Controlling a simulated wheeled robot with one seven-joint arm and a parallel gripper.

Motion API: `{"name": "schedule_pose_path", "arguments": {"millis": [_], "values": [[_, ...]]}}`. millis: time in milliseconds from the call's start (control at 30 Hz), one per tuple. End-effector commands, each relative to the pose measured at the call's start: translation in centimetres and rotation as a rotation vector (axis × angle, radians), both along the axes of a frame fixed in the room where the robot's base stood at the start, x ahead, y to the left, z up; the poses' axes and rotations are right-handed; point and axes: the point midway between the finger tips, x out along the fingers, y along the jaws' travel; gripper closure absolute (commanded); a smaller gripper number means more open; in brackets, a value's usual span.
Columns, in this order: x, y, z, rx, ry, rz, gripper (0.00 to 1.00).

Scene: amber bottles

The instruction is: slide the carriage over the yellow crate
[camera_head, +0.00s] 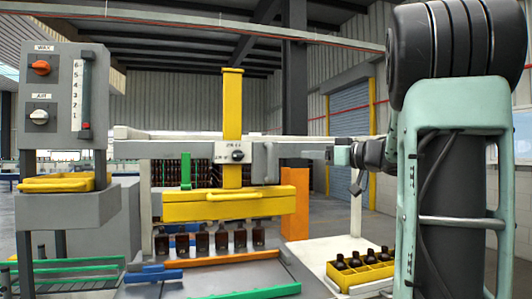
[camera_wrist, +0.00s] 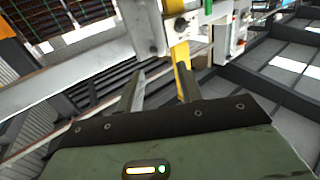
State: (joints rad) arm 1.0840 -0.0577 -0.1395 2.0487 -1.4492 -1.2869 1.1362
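The carriage (camera_head: 231,152) is a pale block with a dark knob on a horizontal rail. It carries a yellow column (camera_head: 232,100) and a wide yellow head (camera_head: 230,205). Several amber bottles (camera_head: 222,240) are directly under the head; I cannot tell whether it holds them. The yellow crate (camera_head: 345,280) is to the right and lower, with dark-necked bottles inside. My gripper (camera_head: 343,156) is right of the carriage, near the end of its grey side bar. In the wrist view my gripper (camera_wrist: 159,80) has its fingers apart, with nothing visible held between them; the yellow column (camera_wrist: 181,60) is beyond.
A grey control panel (camera_head: 70,100) with an orange knob, a white knob and a scale stands left. Blue (camera_head: 153,274), orange (camera_head: 235,257) and green (camera_head: 250,292) guide bars lie over the grey table. An orange post (camera_head: 296,205) stands behind, between carriage and crate.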

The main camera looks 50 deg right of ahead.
Motion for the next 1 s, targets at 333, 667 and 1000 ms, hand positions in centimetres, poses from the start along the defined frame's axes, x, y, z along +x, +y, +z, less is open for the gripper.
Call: {"name": "schedule_pose_path", "arguments": {"millis": [333, 667, 1000], "values": [[7.3, 0.4, 0.3, 0.001, 0.001, 0.003, 0.63], [13.4, 0.6, 0.2, 0.001, 0.000, 0.001, 0.63], [15.6, 0.7, 0.1, -0.002, -0.001, 0.000, 0.63]]}}
